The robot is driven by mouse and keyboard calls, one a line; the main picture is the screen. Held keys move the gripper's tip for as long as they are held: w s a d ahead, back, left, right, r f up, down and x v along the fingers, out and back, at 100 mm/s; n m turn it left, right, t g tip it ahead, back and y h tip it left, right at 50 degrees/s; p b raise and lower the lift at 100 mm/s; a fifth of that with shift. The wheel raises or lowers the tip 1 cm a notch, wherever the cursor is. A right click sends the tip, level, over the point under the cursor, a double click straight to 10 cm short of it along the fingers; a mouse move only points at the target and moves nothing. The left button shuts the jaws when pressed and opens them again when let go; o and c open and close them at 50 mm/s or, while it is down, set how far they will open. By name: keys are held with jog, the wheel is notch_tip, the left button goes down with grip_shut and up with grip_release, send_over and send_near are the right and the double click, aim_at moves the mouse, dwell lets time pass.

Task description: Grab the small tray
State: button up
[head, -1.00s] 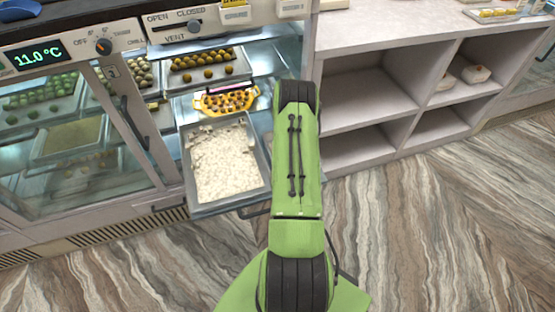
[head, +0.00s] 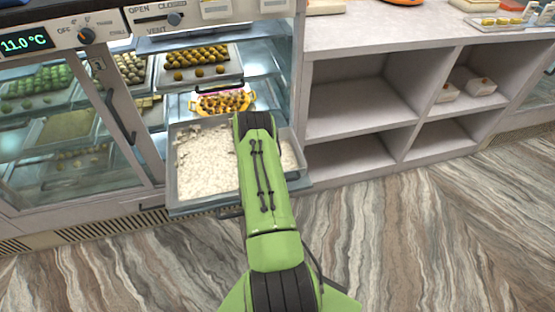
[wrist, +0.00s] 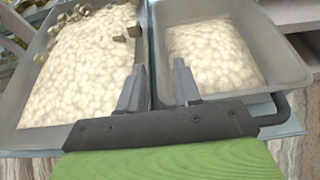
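The small tray (wrist: 285,72) is a grey metal tray of white, lumpy sweets on the right in the wrist view. In the head view only its right part (head: 297,158) shows beside my arm. A larger grey tray (wrist: 35,62) of similar white sweets lies directly to its left and also shows in the head view (head: 172,183). My gripper (wrist: 157,82) is open. Its left finger is over the large tray's right side and its right finger over the small tray's left side, with the adjoining rims between them. Contact cannot be told. My arm hides the gripper in the head view.
The trays sit on a pulled-out shelf of the display case. A yellow dish (head: 222,104) of round sweets is behind them, with a tray of brown balls (head: 196,72) above. A glass door (head: 68,150) stands left, an open-fronted cabinet (head: 350,92) right. The floor in front is clear.

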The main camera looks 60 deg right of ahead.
jog(key=shift+p+x, duration=0.95)
jog(key=shift+x, duration=0.6)
jog(key=shift+p+x, duration=0.55)
jog(key=shift+x, duration=0.8)
jog(key=shift+r, duration=0.2)
grip_shut()
